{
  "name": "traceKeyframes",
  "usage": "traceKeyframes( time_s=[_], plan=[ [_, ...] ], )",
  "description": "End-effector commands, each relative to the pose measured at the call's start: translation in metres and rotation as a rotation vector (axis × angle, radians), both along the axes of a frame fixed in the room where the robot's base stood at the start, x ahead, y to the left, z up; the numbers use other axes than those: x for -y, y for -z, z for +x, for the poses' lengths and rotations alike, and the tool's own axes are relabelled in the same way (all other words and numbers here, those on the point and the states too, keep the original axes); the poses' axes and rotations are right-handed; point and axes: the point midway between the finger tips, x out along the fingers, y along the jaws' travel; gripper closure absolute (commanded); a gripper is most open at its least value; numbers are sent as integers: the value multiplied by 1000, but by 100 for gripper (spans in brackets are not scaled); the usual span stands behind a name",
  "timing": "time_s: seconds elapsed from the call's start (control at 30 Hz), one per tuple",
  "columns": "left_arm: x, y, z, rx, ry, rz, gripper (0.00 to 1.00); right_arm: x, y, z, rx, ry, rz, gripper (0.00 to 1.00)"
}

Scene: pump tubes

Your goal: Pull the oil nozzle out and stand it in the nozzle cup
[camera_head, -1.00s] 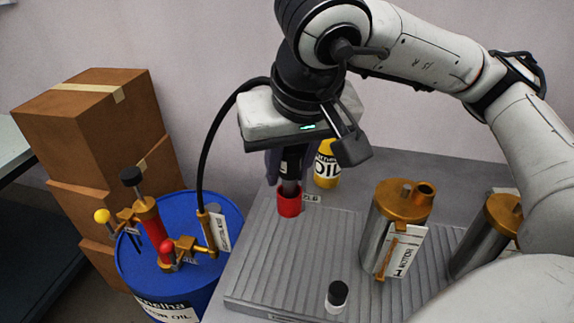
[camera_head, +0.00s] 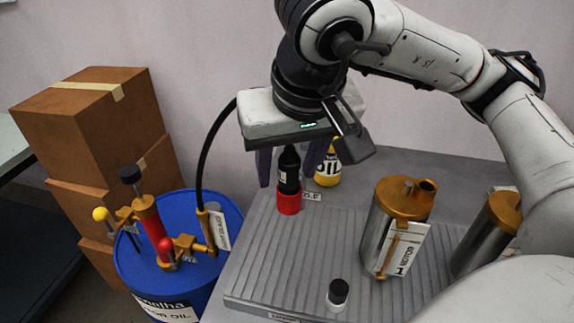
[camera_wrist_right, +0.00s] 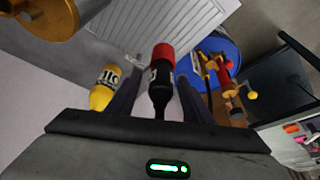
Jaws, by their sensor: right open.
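The black oil nozzle (camera_head: 289,172) stands upright in the red nozzle cup (camera_head: 289,203) at the back left of the grey ribbed tray. My right gripper (camera_head: 288,180) is open, pointing down, with one finger on each side of the nozzle's upper part. In the right wrist view the nozzle (camera_wrist_right: 160,88) lies between the spread fingers (camera_wrist_right: 161,98), with visible gaps, and its lower end is inside the red cup (camera_wrist_right: 161,55). The black hose (camera_head: 203,150) rises from the blue drum (camera_head: 128,262) and passes behind the gripper. My left gripper is out of view.
A yellow oil bottle (camera_head: 328,172) stands just right of the nozzle. Metal canisters with brass tops (camera_head: 388,235) stand to the right. A small black-capped bottle (camera_head: 337,294) is at the tray's front. The red and brass pump (camera_head: 153,230) sits on the drum; cardboard boxes (camera_head: 90,120) are behind.

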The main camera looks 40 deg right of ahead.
Motion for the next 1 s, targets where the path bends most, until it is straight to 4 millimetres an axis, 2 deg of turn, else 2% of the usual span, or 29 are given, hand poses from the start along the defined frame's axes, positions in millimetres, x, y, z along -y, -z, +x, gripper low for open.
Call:
traceKeyframes(
  time_s=[0.03, 0.2, 0.4, 0.6, 1.0],
  plan=[
    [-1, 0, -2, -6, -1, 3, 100, -3, -16, -3, 11, -3, 3, 54],
    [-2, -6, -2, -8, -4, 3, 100, -7, -54, -17, 13, -3, 0, 54],
    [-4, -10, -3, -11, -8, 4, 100, -11, -82, -29, 10, -2, 0, 54],
    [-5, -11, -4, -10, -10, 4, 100, -13, -92, -34, 6, 0, 1, 54],
    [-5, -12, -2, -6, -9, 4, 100, -14, -91, -35, 3, -2, 4, 54]
  ],
)
